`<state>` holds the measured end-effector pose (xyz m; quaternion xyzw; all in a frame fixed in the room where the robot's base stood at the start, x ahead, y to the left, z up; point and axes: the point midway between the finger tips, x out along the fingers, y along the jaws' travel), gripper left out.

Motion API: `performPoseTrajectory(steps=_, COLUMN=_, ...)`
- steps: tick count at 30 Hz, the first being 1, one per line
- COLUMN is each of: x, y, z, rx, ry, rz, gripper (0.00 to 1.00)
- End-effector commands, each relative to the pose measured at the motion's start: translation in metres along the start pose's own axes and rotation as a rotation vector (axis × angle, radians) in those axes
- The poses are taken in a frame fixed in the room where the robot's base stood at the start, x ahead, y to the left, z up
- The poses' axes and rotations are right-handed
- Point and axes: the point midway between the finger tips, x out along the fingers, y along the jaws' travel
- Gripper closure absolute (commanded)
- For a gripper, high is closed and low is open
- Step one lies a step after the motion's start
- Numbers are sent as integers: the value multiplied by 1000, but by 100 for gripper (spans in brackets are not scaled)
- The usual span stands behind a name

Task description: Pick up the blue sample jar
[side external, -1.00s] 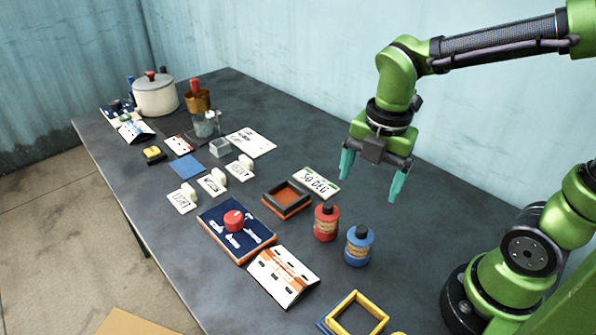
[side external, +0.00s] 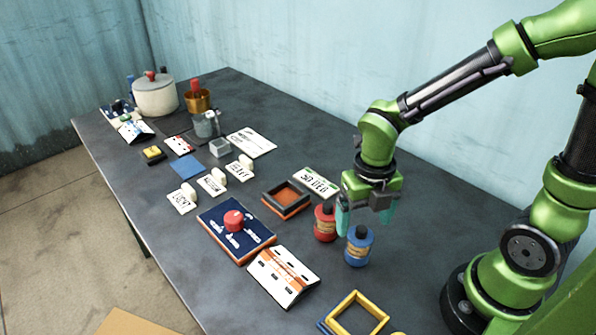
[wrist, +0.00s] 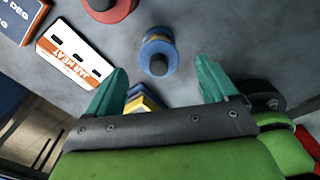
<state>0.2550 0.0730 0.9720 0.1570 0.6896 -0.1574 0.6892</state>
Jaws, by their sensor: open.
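The blue sample jar (side external: 359,247) stands upright on the dark table, with a black cap and a tan label. It also shows in the wrist view (wrist: 159,46), ahead of the fingers. My gripper (side external: 365,220) is open and empty, its teal fingers pointing down. In the side view it hangs close to the blue jar, over or just behind it; the exact gap is hard to tell. In the wrist view my gripper (wrist: 160,88) has its fingertips spread, with the jar beyond them and nothing between them.
A red jar (side external: 325,223) stands just left of the blue one, close to the left finger. An orange-and-black square tray (side external: 286,212), a white label card (side external: 284,276) and a yellow frame (side external: 357,314) lie nearby. Table to the right of the blue jar is clear.

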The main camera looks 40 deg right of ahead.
Motion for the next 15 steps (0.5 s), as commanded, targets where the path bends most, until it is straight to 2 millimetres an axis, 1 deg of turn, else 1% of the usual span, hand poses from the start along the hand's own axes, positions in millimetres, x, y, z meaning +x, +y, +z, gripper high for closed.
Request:
performPoseTrajectory(steps=1, x=8, y=0, z=-1, rx=-2, ry=4, rz=-2, gripper=14)
performPoseTrajectory(steps=3, x=14, y=0, z=-1, rx=-2, ry=2, rz=-1, gripper=14)
performPoseTrajectory(steps=8, x=23, y=0, z=0, rx=-1, ry=2, rz=0, gripper=14)
performPoseTrajectory(steps=15, x=57, y=1, z=1, rx=-3, ry=6, rz=-2, gripper=14)
